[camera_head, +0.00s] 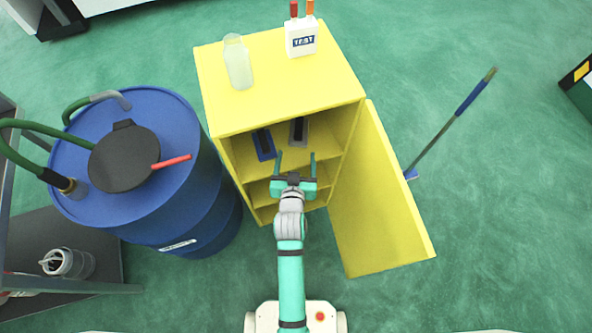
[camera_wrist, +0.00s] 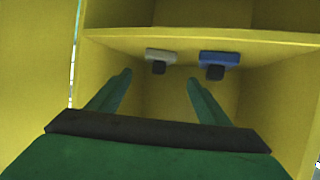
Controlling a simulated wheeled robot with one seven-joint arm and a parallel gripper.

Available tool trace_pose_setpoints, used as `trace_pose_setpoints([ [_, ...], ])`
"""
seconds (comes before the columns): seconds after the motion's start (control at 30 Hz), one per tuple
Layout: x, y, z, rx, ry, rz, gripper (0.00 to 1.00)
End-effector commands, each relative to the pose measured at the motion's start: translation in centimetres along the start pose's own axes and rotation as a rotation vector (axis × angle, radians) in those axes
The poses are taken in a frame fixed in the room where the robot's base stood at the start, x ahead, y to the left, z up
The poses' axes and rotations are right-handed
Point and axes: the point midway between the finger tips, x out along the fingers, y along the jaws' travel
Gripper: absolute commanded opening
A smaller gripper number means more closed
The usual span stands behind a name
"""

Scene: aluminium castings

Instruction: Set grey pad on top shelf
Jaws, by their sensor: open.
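The grey pad (camera_head: 299,130) lies inside the yellow cabinet on its upper inner shelf (camera_head: 322,163), to the right of a blue pad. It has a dark block on its face. In the wrist view, which looks turned over, the grey pad (camera_wrist: 160,56) is on the left. My gripper (camera_head: 296,158) is open and empty at the cabinet's opening, its fingers pointing inward. In the wrist view the gap between my fingertips (camera_wrist: 160,77) is close to the grey pad in the picture, and no contact shows.
The blue pad (camera_head: 264,144) sits beside the grey one. The cabinet door (camera_head: 375,205) stands open on the right. A bottle (camera_head: 238,62) and a white test box (camera_head: 301,37) stand on the cabinet's top. A blue drum (camera_head: 185,215) is close on the left.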

Motion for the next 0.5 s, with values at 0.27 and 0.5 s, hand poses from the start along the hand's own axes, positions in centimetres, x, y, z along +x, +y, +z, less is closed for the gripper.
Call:
trace_pose_setpoints([
  [0.27, -9.3, 0.2, 4.8, -0.011, 0.028, -0.036, 0.71],
  [0.5, -17.8, 0.6, 6.1, -0.017, 0.065, -0.056, 0.71],
])
